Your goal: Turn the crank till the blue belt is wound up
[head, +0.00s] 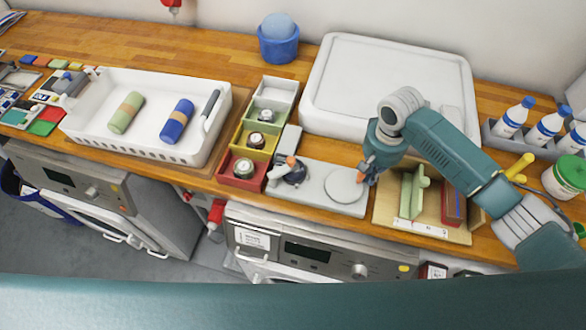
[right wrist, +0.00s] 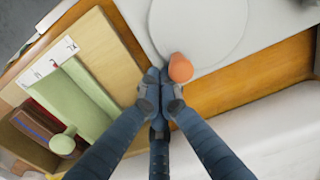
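A light grey winder plate (head: 318,201) lies at the front edge of the wooden counter. A round pale disc (head: 345,186) is on its right part; the disc also shows in the right wrist view (right wrist: 200,28). An orange knob (right wrist: 180,68) is at the disc's edge. A dark blue bundle (head: 293,175), perhaps the belt, sits at the plate's left end with an orange tip above it. My right gripper (head: 367,174) is at the disc's right edge. Its fingers (right wrist: 161,80) are together, with the knob right beside their tips, not clearly between them.
A wooden box (head: 436,234) with a green divider stands right of the plate. Coloured bins (head: 240,183) stand left. A large white lidded box (head: 385,75) is behind. A white tray (head: 140,82) holds green and blue rolls. Bottles (head: 515,118) stand far right.

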